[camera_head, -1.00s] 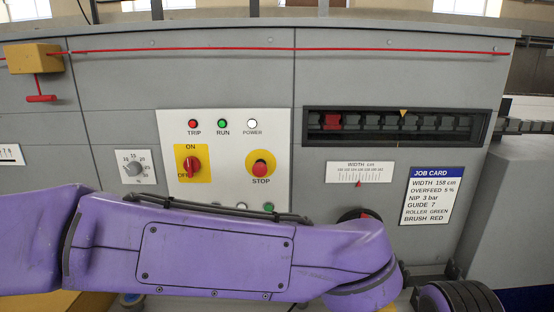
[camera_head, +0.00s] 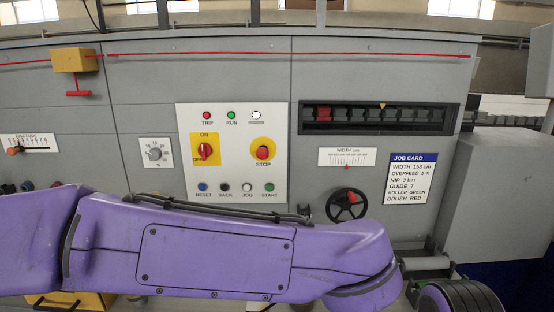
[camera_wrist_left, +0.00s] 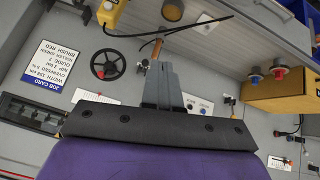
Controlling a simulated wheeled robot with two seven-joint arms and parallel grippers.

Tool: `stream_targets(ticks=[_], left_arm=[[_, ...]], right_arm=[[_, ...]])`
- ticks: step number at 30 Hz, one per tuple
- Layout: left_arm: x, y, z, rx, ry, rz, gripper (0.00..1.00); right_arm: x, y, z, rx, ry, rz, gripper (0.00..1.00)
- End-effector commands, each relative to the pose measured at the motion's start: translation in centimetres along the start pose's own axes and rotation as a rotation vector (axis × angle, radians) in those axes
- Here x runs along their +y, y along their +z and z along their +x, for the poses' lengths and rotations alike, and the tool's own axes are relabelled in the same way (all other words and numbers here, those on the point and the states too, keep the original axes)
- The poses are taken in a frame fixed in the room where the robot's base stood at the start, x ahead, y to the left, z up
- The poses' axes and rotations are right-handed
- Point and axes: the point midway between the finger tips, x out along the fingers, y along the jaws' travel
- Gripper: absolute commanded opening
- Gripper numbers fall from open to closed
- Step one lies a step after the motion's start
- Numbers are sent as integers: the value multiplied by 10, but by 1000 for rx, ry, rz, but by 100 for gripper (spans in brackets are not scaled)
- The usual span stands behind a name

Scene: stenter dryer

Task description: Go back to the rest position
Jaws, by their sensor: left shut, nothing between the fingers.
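My left arm (camera_head: 215,255) crosses the lower part of the head view from the left. Its gripper is not visible there. In the left wrist view my left gripper (camera_wrist_left: 160,68) is shut and empty, with its grey fingers together in front of the machine face. They show apart from the black handwheel (camera_wrist_left: 108,64). The handwheel also shows in the head view (camera_head: 346,205), just above my arm. My right gripper is in neither view.
The grey machine front carries a white control panel (camera_head: 231,152), a job card (camera_head: 411,178) and a red pull cord (camera_head: 290,54). A grey cabinet (camera_head: 500,195) stands at the right. The wrist view shows a yellow box (camera_wrist_left: 285,95) and a yellow cabled part (camera_wrist_left: 111,13).

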Motion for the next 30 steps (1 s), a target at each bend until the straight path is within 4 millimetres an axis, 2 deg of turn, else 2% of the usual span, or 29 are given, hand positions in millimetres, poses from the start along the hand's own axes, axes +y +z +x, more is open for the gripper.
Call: stream_targets(ticks=[5,8,11,14,16,18,20,21,23,24,26,27,29,30], left_arm=[[0,-7,6,73,21,-135,0],[-9,-14,21,143,26,-228,0],[-28,-17,50,220,23,-325,0],[-61,-9,96,286,16,-414,0],[-91,6,135,316,8,-463,0],[-130,31,176,324,-5,-497,0],[-165,60,208,310,-20,-515,0],[-189,81,226,293,-31,-521,0],[-225,117,248,254,-55,-522,0],[-250,141,260,223,-74,-521,0],[-287,181,272,168,-110,-513,0],[-312,208,277,127,-137,-503,0],[-349,248,280,61,-185,-481,0],[-373,275,278,15,-221,-458,0]], right_arm=[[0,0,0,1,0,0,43],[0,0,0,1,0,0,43],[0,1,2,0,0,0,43],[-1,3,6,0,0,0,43],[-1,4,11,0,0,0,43],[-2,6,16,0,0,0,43],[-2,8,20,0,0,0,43],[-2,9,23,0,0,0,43],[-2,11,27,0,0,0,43],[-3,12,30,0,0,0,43],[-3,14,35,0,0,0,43],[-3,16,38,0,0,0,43],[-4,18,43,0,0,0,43],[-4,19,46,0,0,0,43]])
